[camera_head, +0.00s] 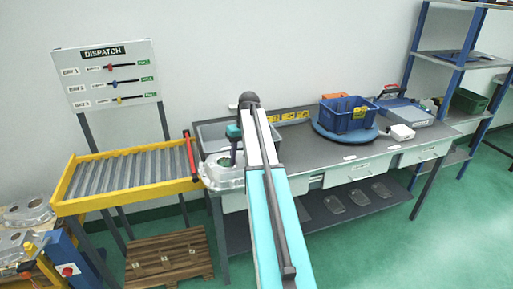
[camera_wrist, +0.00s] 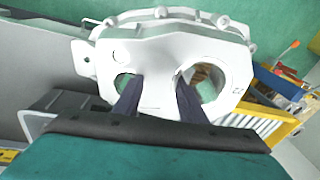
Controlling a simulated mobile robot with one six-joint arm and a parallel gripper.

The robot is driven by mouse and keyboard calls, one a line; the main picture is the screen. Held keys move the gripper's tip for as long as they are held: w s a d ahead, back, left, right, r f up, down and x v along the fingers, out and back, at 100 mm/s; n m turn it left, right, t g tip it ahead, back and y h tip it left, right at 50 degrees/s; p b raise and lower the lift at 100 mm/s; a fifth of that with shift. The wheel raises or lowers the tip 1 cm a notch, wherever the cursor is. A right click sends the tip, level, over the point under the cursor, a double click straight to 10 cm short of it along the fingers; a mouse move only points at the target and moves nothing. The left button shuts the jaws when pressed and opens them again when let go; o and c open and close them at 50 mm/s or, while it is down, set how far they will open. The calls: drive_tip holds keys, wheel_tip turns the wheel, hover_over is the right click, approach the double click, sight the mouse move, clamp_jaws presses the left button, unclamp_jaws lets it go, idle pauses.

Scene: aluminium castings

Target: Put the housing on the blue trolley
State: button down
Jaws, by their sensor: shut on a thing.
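The housing (camera_head: 226,174) is a pale grey aluminium casting at the left end of the workbench in the head view. It fills the upper middle of the wrist view (camera_wrist: 155,70), with a flanged rim and two large openings. My gripper (camera_wrist: 157,98) is shut on it, its two dark fingers reaching into the openings around the web between them. In the head view my gripper (camera_head: 235,155) is above the housing, partly hidden by my arm. A blue-sided stand (camera_head: 68,254) with a red button is at lower left; I cannot tell whether it is the blue trolley.
A yellow-framed roller conveyor (camera_head: 62,190) stands left of the grey workbench (camera_head: 310,150). A grey bin (camera_head: 209,134) is behind the housing. A blue crate (camera_head: 345,122) sits on a blue turntable. Other castings (camera_head: 25,213) lie at far left. A wooden pallet (camera_head: 168,262) is on the floor.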

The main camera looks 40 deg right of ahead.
drive_tip(key=s+a+f+n+b, duration=0.1)
drive_tip(key=s+a+f, duration=0.2)
drive_tip(key=a, duration=0.9)
drive_tip(key=s+a+f+n+b, duration=0.1)
drive_tip(key=s+a+f+b, duration=0.1)
drive_tip(key=a+f, duration=0.7)
drive_tip(key=s+a+f+b, duration=0.2)
drive_tip(key=s+a+f, duration=0.2)
drive_tip(key=a, duration=1.3)
wheel_tip(320, 180, down, 2)
drive_tip(key=shift+s+n, duration=0.2)
drive_tip(key=shift+n, duration=0.2)
drive_tip(key=shift+d, duration=0.3)
